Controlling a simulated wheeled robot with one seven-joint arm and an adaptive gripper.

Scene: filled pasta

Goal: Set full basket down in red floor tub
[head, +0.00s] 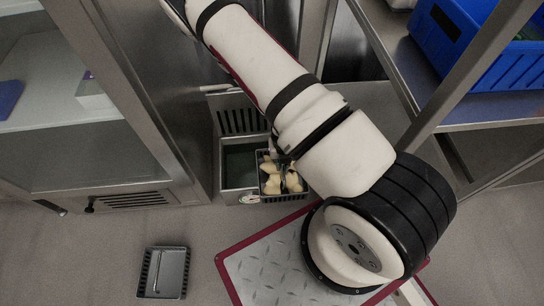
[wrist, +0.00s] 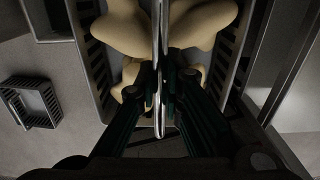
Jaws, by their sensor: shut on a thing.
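The full basket (wrist: 97,72) is a dark, slotted-wall basket with pale, lumpy filled pasta (wrist: 205,22) in it. My gripper (wrist: 160,88) is shut on the basket's thin upright metal handle (wrist: 160,25), above the pasta. In the head view the basket (head: 283,198) shows partly, just left of my forearm, with pasta on both sides of its middle. My arm hides its right part and most of my gripper. I cannot tell how high the basket hangs. I see no red tub in either view.
A grey container with a slotted back panel (head: 238,120) stands beside the basket, against steel units. A small dark basket (head: 163,272) lies on the open floor at lower left. A blue bin (head: 500,65) sits on a steel shelf at upper right.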

